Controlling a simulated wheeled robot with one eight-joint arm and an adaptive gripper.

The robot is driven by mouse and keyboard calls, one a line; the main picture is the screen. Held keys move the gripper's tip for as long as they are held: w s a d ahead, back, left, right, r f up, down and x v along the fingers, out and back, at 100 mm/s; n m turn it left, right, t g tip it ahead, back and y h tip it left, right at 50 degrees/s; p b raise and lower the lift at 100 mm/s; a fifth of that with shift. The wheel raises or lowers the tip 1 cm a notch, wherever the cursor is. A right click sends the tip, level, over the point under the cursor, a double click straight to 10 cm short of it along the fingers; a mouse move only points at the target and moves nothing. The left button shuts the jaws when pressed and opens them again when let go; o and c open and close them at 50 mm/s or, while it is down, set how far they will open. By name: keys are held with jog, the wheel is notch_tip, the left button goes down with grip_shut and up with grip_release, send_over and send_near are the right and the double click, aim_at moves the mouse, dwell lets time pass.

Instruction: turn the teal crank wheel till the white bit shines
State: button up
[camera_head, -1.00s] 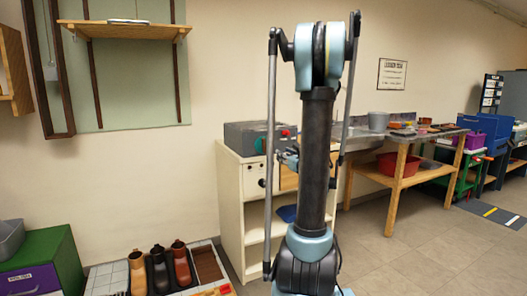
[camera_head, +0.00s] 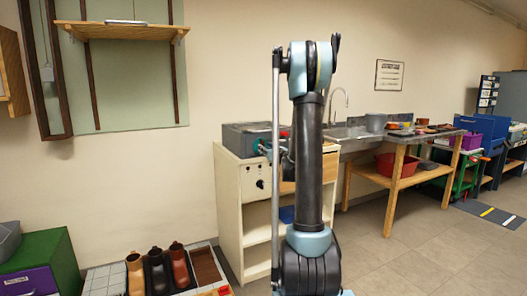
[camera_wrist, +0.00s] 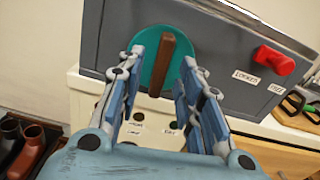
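The teal crank wheel (camera_wrist: 157,72) is a round disc with a brown bar (camera_wrist: 162,64) across it, on the front of a grey box (camera_wrist: 110,40). The bar stands nearly upright, leaning slightly. My gripper (camera_wrist: 162,57) is open in the wrist view, with one finger on each side of the bar and gaps between. The fingers overlap the wheel's left and right edges in the picture; I cannot tell whether they touch it. In the head view the grey box (camera_head: 240,137) sits on a cream cabinet, its front partly hidden by my arm. I cannot make out a shining white bit.
A red knob (camera_wrist: 275,61) sticks out right of the wheel, beside labels that seem to read LOCKED and FREE. The cream cabinet (camera_head: 229,190) has labelled black holes in its front. A sink bench (camera_head: 408,143) stands to the right, boots (camera_head: 157,268) at lower left. Open floor lies at right.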

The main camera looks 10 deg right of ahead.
jog(key=shift+x, duration=1.15)
jog(key=shift+c, duration=0.5)
